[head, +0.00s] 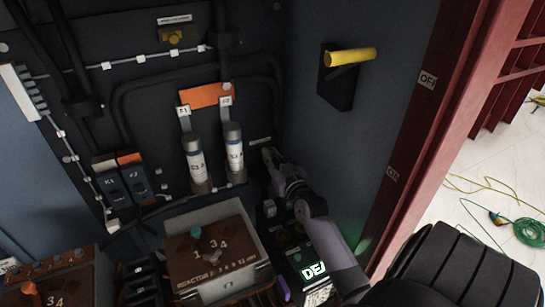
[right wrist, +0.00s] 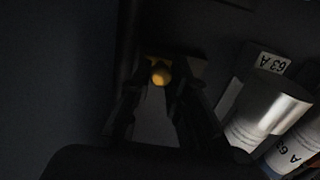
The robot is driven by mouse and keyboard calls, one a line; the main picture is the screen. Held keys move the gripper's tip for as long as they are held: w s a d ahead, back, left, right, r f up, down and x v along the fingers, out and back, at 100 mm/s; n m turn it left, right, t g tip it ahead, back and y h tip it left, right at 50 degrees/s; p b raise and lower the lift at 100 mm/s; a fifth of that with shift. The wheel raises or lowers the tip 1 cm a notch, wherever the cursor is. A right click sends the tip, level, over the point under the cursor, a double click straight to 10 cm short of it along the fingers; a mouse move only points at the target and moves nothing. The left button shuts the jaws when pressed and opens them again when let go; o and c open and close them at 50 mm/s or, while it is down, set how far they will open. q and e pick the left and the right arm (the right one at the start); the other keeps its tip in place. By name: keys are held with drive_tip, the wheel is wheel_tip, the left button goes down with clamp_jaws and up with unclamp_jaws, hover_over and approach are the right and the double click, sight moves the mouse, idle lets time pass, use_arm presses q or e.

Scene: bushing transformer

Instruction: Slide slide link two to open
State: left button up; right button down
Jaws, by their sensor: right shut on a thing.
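My right gripper (head: 270,158) reaches in from the lower right to the dark back panel, just right of the two white-labelled cylinders. A small label (head: 260,141) sits just above its fingertips; I cannot read it. In the right wrist view a round yellow knob (right wrist: 160,75) stands on a yellow plate (right wrist: 190,66). The fingers of the right gripper (right wrist: 160,88) are shut on this knob, one on each side. I take it to be slide link two. My left gripper is not in view.
Two cylindrical fuses (head: 235,155) marked 63 A stand close left of the gripper. A grey box (head: 215,255) with a numbered brown face lies below. A yellow handle (head: 350,56) sticks out from the right wall. A red frame (head: 420,130) edges the cabinet.

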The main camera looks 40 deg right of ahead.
sight(257, 152)
drive_tip(key=a+p, duration=0.1)
drive_tip(key=w+a+p, duration=0.1)
drive_tip(key=shift+a+r, duration=0.1)
drive_tip(key=shift+a, duration=0.45)
drive_tip(key=c, duration=1.9)
unclamp_jaws()
drive_tip(key=o, duration=0.4)
drive_tip(key=shift+a, duration=0.1)
drive_tip(key=shift+s, duration=0.1)
drive_tip(key=v, duration=1.1)
drive_tip(key=shift+s, duration=0.4)
